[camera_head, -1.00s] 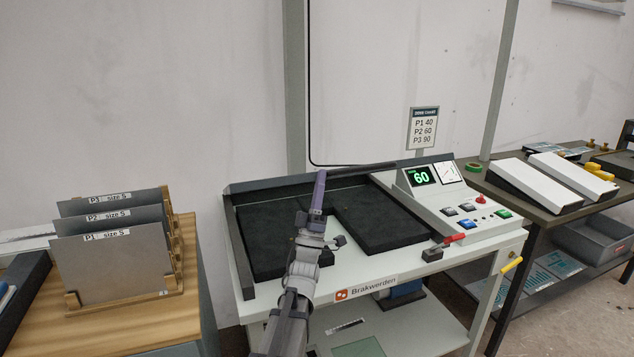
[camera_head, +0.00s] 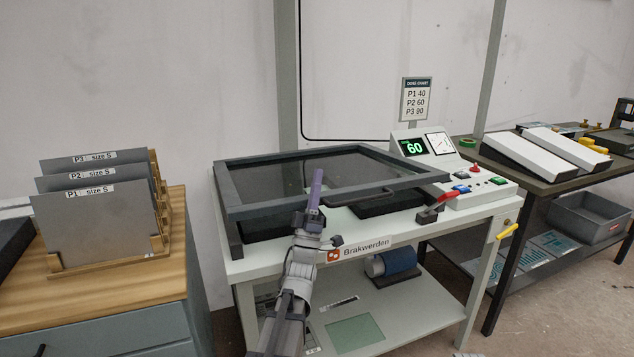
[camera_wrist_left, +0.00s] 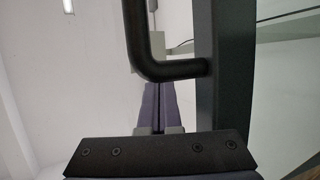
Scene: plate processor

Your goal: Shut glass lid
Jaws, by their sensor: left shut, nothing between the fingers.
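The glass lid (camera_head: 270,164) is a dark frame around a see-through pane on the white exposure unit (camera_head: 300,257). It is tilted low over the bed, with a gap under its front edge where dark pads (camera_head: 385,204) show. Its dark handle (camera_head: 357,196) runs along the front edge and also shows close up in the left wrist view (camera_wrist_left: 137,45). My left gripper (camera_head: 317,190) is shut and empty, its purple fingers in front of the lid's frame in the head view. In the left wrist view, the fingertips (camera_wrist_left: 157,90) are beside the handle's bend; I cannot tell whether they touch.
A red-handled latch (camera_head: 432,211) is at the front right of the unit. The control panel (camera_head: 450,172) reads 60. A rack of grey plates (camera_head: 95,215) stands on the wooden cabinet at left, and a dark bench (camera_head: 545,187) is at right.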

